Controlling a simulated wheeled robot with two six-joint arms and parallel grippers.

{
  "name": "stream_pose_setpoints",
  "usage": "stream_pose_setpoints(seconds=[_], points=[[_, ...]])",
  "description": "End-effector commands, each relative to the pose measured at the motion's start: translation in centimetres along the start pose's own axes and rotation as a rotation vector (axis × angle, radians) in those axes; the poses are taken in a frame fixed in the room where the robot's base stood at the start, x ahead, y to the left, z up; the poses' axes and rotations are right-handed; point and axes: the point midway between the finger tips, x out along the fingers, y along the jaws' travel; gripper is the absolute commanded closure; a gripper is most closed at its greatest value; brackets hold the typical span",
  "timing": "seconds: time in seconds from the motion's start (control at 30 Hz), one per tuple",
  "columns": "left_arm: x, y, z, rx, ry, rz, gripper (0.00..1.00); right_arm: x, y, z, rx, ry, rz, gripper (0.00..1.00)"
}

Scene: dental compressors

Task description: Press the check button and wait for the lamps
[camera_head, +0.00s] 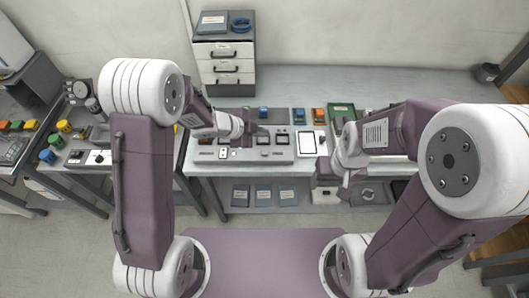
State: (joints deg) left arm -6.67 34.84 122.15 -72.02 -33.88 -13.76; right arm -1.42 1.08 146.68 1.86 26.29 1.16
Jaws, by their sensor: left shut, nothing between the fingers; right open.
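A grey control panel (276,156) with small displays and buttons lies along the front of the workbench. My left gripper (250,128) is shut and empty over the left part of this panel. Whether it touches the panel I cannot tell. The check button and the lamps are too small to single out, and my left wrist hides part of the panel. My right gripper (345,183) is open and empty, pointing down at the bench's front edge, right of the panel.
A white drawer cabinet (225,68) stands at the back. Blue, orange and green items (342,110) sit behind the panel. A tablet (306,142) lies at the panel's right. A side table (88,160) with coloured caps stands left.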

Motion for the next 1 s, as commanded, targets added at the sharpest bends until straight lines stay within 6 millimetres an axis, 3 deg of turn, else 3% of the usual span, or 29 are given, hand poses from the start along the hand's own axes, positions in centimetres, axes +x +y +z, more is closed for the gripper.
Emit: stream_pose_setpoints(seconds=[0.53,1.0], points=[[5.2,3.8,3.8,-0.001,-0.001,0.000,1.00,7.6,0.1,0.8,0.000,0.000,0.000,0.33],[5.8,4.2,4.2,0.000,0.000,0.000,1.00,8.2,0.2,0.8,0.000,0.000,0.000,0.33]])
